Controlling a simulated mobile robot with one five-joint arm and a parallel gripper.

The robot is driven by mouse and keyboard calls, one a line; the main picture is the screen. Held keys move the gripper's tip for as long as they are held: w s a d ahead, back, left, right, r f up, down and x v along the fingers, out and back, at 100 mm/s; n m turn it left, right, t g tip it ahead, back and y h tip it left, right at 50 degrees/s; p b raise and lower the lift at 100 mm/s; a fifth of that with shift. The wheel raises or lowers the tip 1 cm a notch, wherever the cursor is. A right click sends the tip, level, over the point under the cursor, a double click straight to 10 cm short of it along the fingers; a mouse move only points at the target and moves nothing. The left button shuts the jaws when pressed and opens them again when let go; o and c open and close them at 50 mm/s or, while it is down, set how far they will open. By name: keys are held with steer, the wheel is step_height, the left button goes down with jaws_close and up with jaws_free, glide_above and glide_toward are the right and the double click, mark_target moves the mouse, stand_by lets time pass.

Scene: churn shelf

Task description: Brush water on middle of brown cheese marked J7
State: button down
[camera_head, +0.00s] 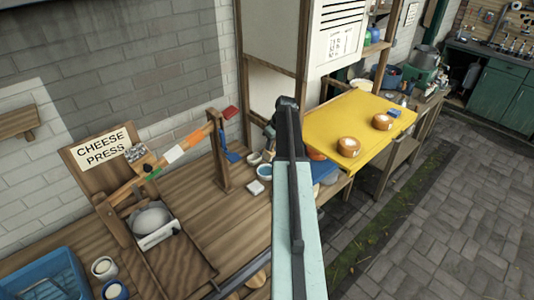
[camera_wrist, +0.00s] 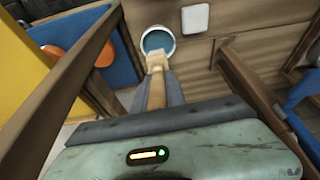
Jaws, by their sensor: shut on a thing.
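In the wrist view my gripper (camera_wrist: 158,88) is shut on a brush (camera_wrist: 156,92) with a wooden handle. The brush's pale end overlaps the near rim of a white bowl (camera_wrist: 158,31) with blue-grey inside; I cannot tell whether it touches. A similar bowl (camera_head: 264,171) shows on the wooden bench in the head view. There my arm hides most of the gripper and brush. Two round brown cheeses, one nearer (camera_head: 348,147) and one farther (camera_head: 382,122), sit on the yellow tabletop (camera_head: 365,108) to the right. Their markings are too small to read.
A white block (camera_wrist: 195,18) lies right of the bowl. A blue board (camera_wrist: 110,55) with orange rounds lies left, past wooden bars. The cheese press (camera_head: 150,218) and its lever stand left on the bench. A blue crate (camera_head: 45,275) is at lower left. Paved floor lies right.

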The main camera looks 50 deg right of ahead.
mark_target(270, 160)
steer(key=shift+b+x, duration=0.9)
steer(key=shift+x, duration=0.55)
step_height(270, 160, down, 6)
steer(key=b, duration=0.6)
steer(key=shift+s, duration=0.1)
steer(key=shift+f+b, duration=0.5)
steer(key=shift+a, duration=0.1)
stand_by(0.5)
step_height(270, 160, up, 7)
steer(key=p, duration=0.7)
steer(key=shift+f, duration=0.15)
